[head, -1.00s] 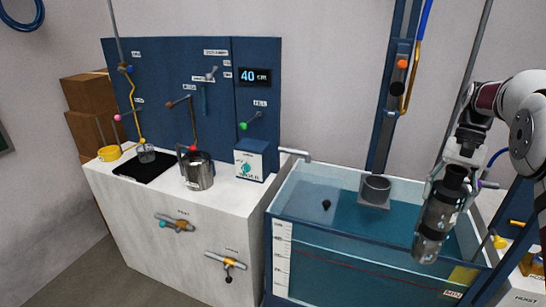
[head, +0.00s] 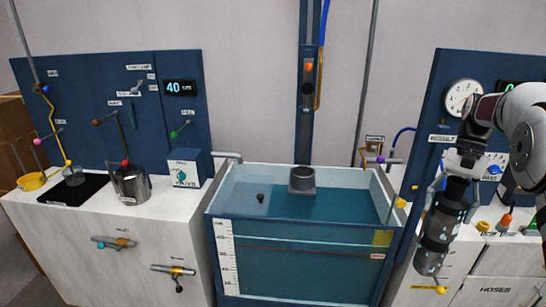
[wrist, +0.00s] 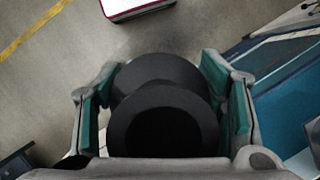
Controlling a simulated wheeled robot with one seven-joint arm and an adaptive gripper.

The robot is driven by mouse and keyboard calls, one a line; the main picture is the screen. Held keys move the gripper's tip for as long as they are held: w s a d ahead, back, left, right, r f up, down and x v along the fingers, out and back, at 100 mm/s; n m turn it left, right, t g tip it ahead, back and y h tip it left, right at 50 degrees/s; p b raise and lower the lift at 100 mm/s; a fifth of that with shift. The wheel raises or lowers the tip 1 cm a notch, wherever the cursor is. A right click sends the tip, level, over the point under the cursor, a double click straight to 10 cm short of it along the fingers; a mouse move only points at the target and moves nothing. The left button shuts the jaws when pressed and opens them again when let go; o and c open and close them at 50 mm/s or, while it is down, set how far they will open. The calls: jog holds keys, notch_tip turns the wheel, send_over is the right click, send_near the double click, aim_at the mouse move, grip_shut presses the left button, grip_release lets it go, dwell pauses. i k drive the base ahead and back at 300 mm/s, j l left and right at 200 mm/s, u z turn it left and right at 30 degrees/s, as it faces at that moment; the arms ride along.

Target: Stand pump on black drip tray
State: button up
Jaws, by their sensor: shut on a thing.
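The pump (head: 436,238) is a dark grey cylinder with a black top, hanging nearly upright and slightly tilted from my gripper (head: 456,186) at the right of the head view. In the wrist view, my gripper (wrist: 162,105) is shut on the pump, green pads at either side of its black round top (wrist: 162,128). The pump's lower end is hidden there. A flat black tray (head: 62,192) lies on the left white counter, far left of the pump, with a small clear cup (head: 74,177) on it.
A glass-walled water tank (head: 295,262) stands between the left counter and a right counter (head: 470,258). A steel jug (head: 131,184) and a yellow ring (head: 32,181) flank the black tray. Valves and small coloured fittings (head: 504,223) crowd the right side.

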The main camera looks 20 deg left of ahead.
aim_at(80, 196)
jog(key=z, duration=2.15)
jog(key=k+j+z, duration=0.3)
jog(key=k, duration=0.25)
jog(key=k+j, duration=0.35)
jog(key=k, duration=0.15)
jog(key=k+j, duration=0.45)
jog(key=k, duration=0.45)
jog(key=k+j+u, duration=0.1)
jog(key=k, duration=0.45)
jog(key=k+u, duration=0.1)
jog(key=u, duration=0.3)
jog(key=k+u, duration=0.1)
jog(key=u, duration=2.25)
